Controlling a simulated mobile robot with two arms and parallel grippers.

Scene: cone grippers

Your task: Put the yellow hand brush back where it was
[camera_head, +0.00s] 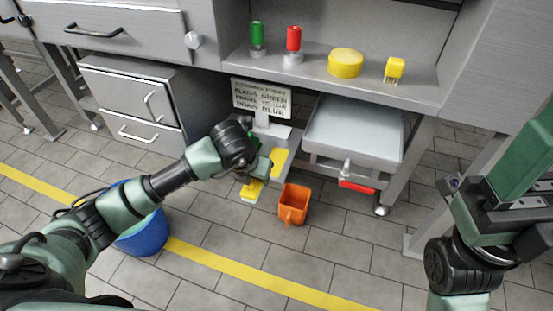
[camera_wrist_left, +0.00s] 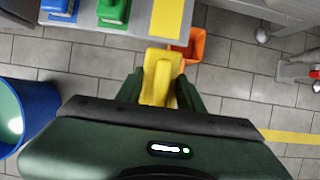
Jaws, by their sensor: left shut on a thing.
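The yellow hand brush (camera_wrist_left: 158,80) is held between the dark green fingers of my left gripper (camera_wrist_left: 160,92) in the left wrist view. In the head view the brush (camera_head: 251,191) hangs below my left gripper (camera_head: 256,172), in front of the low grey ledge. An empty yellow patch (camera_head: 279,163) lies on that ledge, just behind and to the right of the brush; it also shows in the wrist view (camera_wrist_left: 172,18). To its left in the wrist view are a green brush (camera_wrist_left: 113,10) and a blue item (camera_wrist_left: 60,7). My right gripper (camera_head: 472,190) is at the right, its fingertips unclear.
An orange container (camera_head: 294,204) stands close to the right of the brush. A blue bucket (camera_head: 141,232) stands on the floor at left. A sign (camera_head: 261,98) stands behind the ledge. A wheeled cart (camera_head: 352,132) with a red-handled item (camera_head: 357,187) is at right.

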